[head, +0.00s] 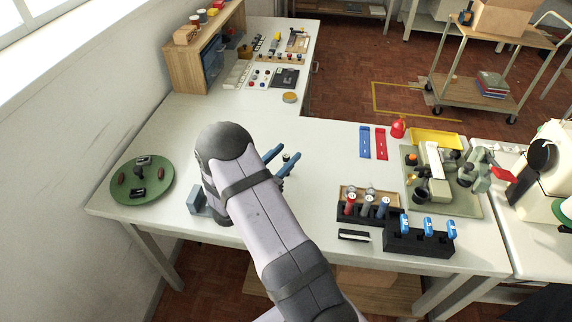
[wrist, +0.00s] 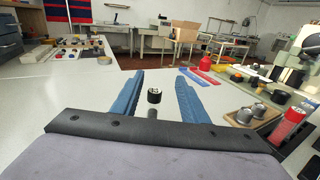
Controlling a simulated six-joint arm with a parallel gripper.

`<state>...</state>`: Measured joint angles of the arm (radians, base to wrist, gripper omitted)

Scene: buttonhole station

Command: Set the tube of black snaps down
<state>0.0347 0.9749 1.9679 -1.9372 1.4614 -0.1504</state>
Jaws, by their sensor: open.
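My gripper (head: 281,161) is open over the white table, its two blue fingers spread apart. A small tube with a black cap (wrist: 154,96) stands upright between the fingers in the wrist view, with clear gaps on both sides. I take it to be the tube of black snaps. Its grey lower part is partly hidden behind the gripper's dark front edge. In the head view the tube (head: 286,157) shows only as a small dark top between the fingertips. Its base is hidden, so I cannot see exactly how it meets the table.
A black rack (head: 368,219) with capped tubes and a second black rack (head: 419,241) with blue-topped items stand to the right. A round green tray (head: 160,188) lies at left. Blue (head: 364,142) and red strips (head: 381,143) lie behind. The table around the gripper is mostly clear.

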